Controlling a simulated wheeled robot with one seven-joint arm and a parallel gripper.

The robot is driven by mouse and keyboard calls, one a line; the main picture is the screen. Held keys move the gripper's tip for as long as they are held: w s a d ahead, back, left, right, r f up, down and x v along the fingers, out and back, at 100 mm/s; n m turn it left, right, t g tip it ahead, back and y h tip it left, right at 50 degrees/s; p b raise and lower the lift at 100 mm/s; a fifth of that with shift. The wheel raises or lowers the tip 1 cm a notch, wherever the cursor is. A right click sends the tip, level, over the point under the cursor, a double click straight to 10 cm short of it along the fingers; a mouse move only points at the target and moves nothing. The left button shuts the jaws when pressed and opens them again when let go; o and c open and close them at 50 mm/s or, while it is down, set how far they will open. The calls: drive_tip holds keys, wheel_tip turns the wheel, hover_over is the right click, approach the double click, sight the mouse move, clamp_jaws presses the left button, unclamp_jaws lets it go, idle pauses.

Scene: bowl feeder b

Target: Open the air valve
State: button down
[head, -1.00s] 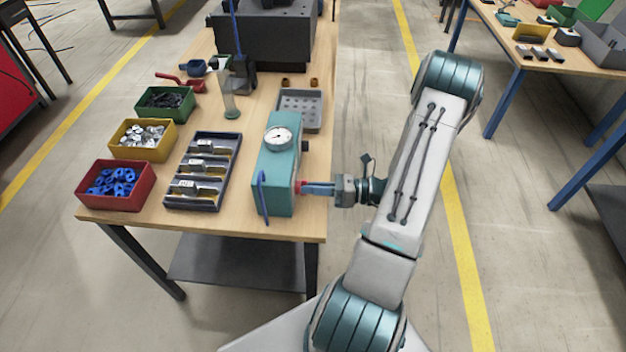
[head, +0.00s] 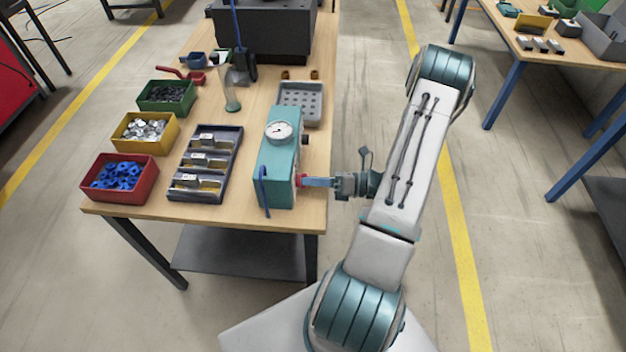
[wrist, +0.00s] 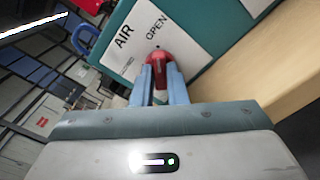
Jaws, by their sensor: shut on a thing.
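The air unit (head: 276,178) is a teal box with a round gauge (head: 279,132) on top, standing near the right edge of the wooden table. On its right side is a red valve handle (wrist: 158,60), beside a white label (wrist: 130,42) reading "AIR" and "OPEN"; a smaller word on it is hard to read. My gripper (head: 304,182) reaches in from the right, and its blue fingers are shut on the red handle. In the wrist view, the fingers (wrist: 159,82) sit on both sides of the handle. The handle's far part is partly hidden by the fingers.
A dark tray (head: 176,194) with several metal parts lies left of the unit. Red (head: 118,196), yellow (head: 142,150) and green bins (head: 165,108) stand farther left. A grey tray with holes (head: 300,118) is behind the unit.

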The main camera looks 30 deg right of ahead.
drive_tip(key=c, duration=1.4)
unclamp_jaws()
drive_tip(key=shift+c, duration=0.2)
drive_tip(key=b+v, duration=0.2)
drive_tip(key=v, duration=1.2)
